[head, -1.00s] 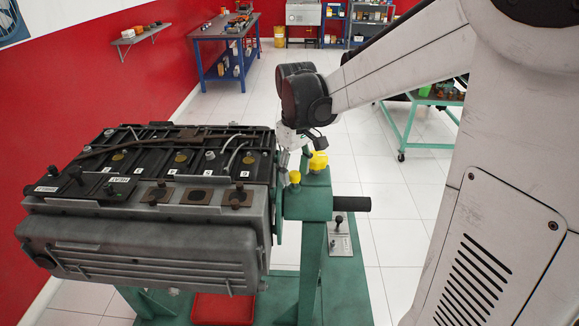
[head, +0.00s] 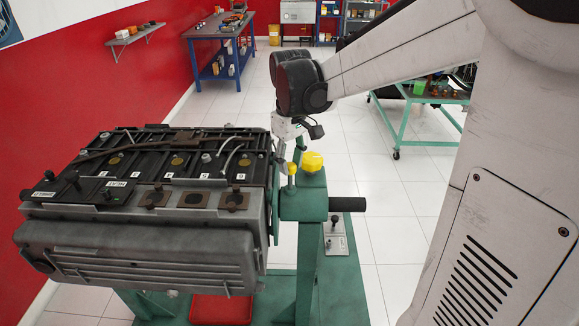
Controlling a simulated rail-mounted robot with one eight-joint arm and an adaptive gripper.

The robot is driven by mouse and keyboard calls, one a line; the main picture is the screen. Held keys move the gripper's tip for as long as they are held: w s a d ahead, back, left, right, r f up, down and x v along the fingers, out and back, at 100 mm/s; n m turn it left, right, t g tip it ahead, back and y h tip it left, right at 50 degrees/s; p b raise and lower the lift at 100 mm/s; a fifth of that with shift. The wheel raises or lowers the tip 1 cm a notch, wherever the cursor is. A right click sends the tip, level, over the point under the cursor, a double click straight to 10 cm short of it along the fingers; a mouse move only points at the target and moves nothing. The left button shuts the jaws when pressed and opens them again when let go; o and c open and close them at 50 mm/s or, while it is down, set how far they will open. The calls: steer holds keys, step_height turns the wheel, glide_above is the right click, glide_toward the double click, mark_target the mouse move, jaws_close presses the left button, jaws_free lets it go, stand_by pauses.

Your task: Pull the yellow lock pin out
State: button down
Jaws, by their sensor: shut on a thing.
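The yellow lock pin (head: 291,169) stands at the top of the green stand head (head: 304,205), beside the engine's right end. The fingers are small here, and the exact contact is hard to see. A larger yellow knob (head: 312,161) sits just right of the pin on the same stand. Whether the pin's lower end is still in its hole cannot be told.
The grey and black engine (head: 140,225) fills the left, close to my gripper. A black handle bar (head: 347,204) sticks out right of the stand. A red tray (head: 222,308) lies below. Open tiled floor (head: 385,235) is at the right, with a green cart (head: 405,125) behind.

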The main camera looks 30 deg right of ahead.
mark_target(290, 164)
steer(key=shift+r, duration=0.55)
steer(key=c, duration=1.4)
jaws_free()
step_height(290, 164, up, 12)
